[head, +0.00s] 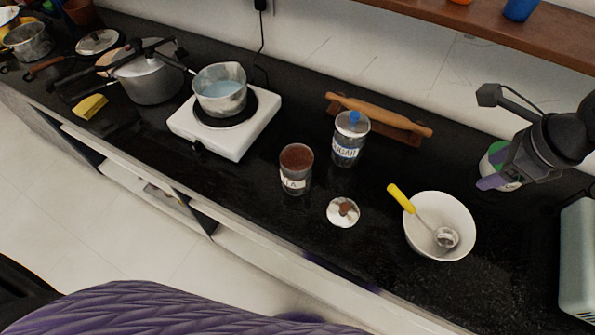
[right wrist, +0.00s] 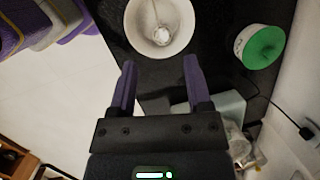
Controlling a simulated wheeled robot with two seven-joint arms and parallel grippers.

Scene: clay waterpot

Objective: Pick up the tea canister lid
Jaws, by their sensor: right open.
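The tea canister lid (head: 343,212) is a small round white disc with a brown knob. It lies on the black counter in front of the open tea canister (head: 296,170), a clear jar with brown contents and a partly readable label. My right gripper (head: 487,178) is open and empty at the right in the head view, beside a green-topped can and well to the right of the lid. Its two purple fingers (right wrist: 159,72) stand apart in the right wrist view, where the lid does not show. My left gripper is not in view.
A white bowl (head: 463,215) with a yellow-handled strainer stands between the lid and my right gripper. The green-topped can (right wrist: 262,46) is close by. A sugar jar (head: 348,145), rolling pin (head: 378,114) and stove with pot (head: 221,92) stand behind or left. Counter around the lid is clear.

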